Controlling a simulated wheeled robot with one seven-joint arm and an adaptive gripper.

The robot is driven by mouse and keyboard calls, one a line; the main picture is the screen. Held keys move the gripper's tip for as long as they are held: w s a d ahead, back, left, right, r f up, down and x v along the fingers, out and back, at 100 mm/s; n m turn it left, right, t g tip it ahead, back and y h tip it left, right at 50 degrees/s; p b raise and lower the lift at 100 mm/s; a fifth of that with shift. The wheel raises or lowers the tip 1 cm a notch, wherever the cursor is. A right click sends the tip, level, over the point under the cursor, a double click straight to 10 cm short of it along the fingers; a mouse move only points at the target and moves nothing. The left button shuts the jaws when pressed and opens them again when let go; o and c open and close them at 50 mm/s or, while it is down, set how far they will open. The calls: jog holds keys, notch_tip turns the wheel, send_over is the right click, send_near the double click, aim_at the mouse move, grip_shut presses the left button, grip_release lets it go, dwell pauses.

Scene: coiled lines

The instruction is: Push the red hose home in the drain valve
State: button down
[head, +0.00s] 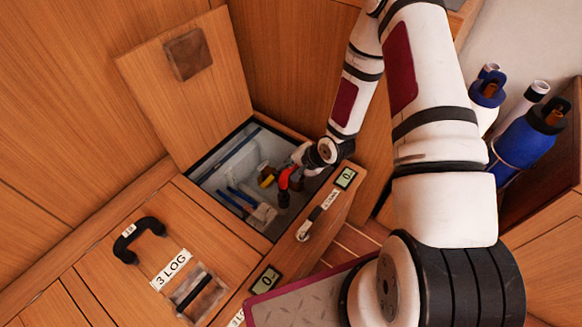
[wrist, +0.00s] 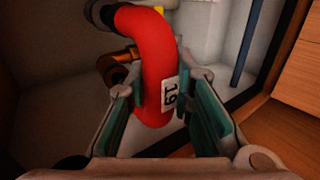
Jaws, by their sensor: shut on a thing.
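The red hose (head: 285,177) is in the open compartment in the head view. In the wrist view the red hose (wrist: 152,48) curves down between my fingers and carries a white "19" label. My gripper (wrist: 165,118) is shut on it, with a green-padded finger on each side. In the head view my gripper (head: 304,156) reaches into the compartment from the right. A brass fitting (wrist: 117,70), perhaps part of the drain valve, shows behind the hose at left.
The compartment (head: 205,172) has wooden edges and a raised lid (head: 180,75) behind it. Blue lines (head: 240,194) and a yellow piece (head: 268,181) lie close to the hose. A closed hatch with a black handle (head: 140,238) is at left. Blue bottles (head: 525,135) stand at right.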

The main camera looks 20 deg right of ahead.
aim_at(291, 165)
jog(key=shift+f+b, duration=1.45)
jog(key=shift+f, duration=0.6)
jog(key=c, duration=0.9)
grip_release()
jog(key=shift+r, duration=0.15)
jog(key=shift+r+p, duration=2.75)
jog(key=shift+r, duration=0.65)
